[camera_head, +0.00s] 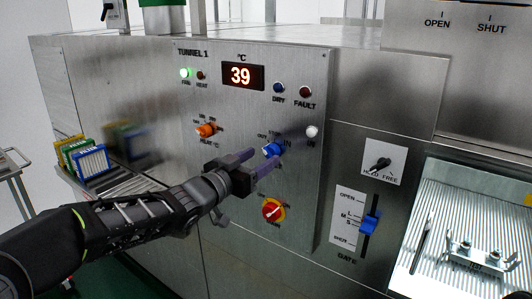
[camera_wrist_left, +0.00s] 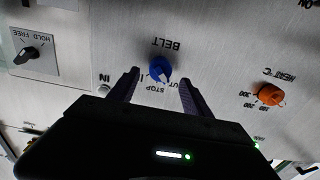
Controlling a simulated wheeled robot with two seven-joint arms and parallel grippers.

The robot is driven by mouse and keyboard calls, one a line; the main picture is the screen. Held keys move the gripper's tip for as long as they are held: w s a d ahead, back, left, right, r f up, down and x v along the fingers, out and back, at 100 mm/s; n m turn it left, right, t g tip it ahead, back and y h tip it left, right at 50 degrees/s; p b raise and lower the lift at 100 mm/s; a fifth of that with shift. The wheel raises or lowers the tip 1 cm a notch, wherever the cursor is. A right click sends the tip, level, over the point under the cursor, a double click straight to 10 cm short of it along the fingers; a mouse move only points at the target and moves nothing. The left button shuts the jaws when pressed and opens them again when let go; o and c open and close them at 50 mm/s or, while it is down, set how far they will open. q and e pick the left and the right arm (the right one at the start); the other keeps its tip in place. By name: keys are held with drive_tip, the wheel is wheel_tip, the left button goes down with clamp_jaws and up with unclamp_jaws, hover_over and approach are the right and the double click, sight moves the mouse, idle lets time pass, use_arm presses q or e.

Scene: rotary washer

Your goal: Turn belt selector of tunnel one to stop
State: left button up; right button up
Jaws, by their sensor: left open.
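The TUNNEL 1 panel (camera_head: 226,174) is a steel plate facing me. Its blue belt selector (camera_head: 271,150) sits in the middle right of the panel; in the left wrist view the blue knob (camera_wrist_left: 160,70) shows under the word BELT, with IN, STOP and OUT marks around it. My left gripper (camera_head: 256,160) is open in front of the panel. In the wrist view its two fingers (camera_wrist_left: 158,88) stand on either side of the knob, with gaps to it. I cannot tell whether the fingertips reach the panel.
An orange heat knob (camera_head: 206,130) is left of the selector, and a red-yellow switch (camera_head: 273,209) is below. A display (camera_head: 242,76) reads 39. A blue gate lever (camera_head: 370,222) and black HOLD/FREE knob (camera_head: 381,164) are on the right. Colored racks (camera_head: 86,158) stand at left.

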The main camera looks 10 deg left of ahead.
sight(267, 154)
use_arm(q)
drive_tip(key=x, duration=0.3)
drive_tip(key=shift+w, duration=0.1)
drive_tip(key=shift+c, duration=0.4)
clamp_jaws()
